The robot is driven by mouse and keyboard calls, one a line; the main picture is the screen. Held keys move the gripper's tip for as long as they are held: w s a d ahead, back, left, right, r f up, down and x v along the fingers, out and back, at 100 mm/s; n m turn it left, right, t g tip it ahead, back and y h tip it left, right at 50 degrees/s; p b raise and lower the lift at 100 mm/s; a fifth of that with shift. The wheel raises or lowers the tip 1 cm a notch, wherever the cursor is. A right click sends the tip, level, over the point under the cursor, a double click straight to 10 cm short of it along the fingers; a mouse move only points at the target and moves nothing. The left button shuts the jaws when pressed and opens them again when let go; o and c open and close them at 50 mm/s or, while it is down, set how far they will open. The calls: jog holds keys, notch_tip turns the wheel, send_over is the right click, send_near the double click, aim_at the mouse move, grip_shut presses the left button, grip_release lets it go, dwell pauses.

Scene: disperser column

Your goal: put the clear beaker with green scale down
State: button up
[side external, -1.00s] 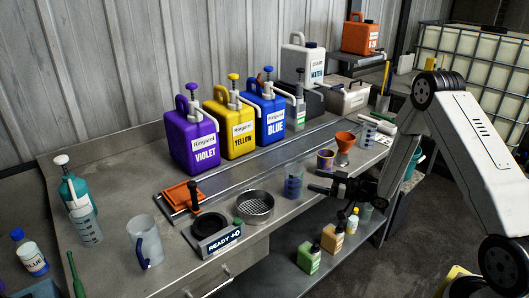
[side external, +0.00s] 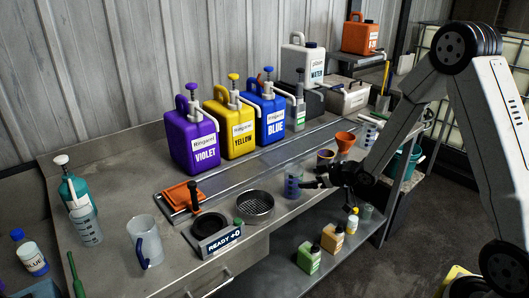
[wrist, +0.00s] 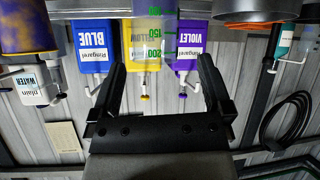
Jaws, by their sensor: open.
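The clear beaker with a green scale (wrist: 155,28) is upside down in the wrist view, between and just past my fingertips. In the side view a clear beaker with a bluish look (side external: 293,184) stands upright near the front edge of the bench (side external: 165,278). I take it for the same one, though its scale colour is not clear there. My gripper (side external: 308,184) is just to its right, at bench height. In the wrist view my gripper (wrist: 161,62) is open, with visible space on both sides of the beaker.
The sieve (side external: 255,205) stands left of the beaker, and a purple-yellow cup (side external: 325,160) and orange funnel (side external: 345,143) behind right. Violet (side external: 191,135), yellow (side external: 230,130) and blue (side external: 267,117) canisters line the back. A glass mug (side external: 146,243) stands front left.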

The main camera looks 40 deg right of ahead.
jog(key=s+a+r+m+g, duration=0.1)
jog(key=s+a+g, duration=0.2)
jog(key=s, duration=0.3)
jog(key=s+a+r+m+g+h, duration=0.1)
jog(key=s+a+g, duration=0.2)
jog(key=s, duration=0.4)
jog(key=s+a+g, duration=0.3)
jog(key=s, duration=0.3)
jog(key=shift+s+a+r+m, duration=0.15)
jog(key=shift+a+r+m, duration=0.15)
jog(key=shift+r+m, duration=0.1)
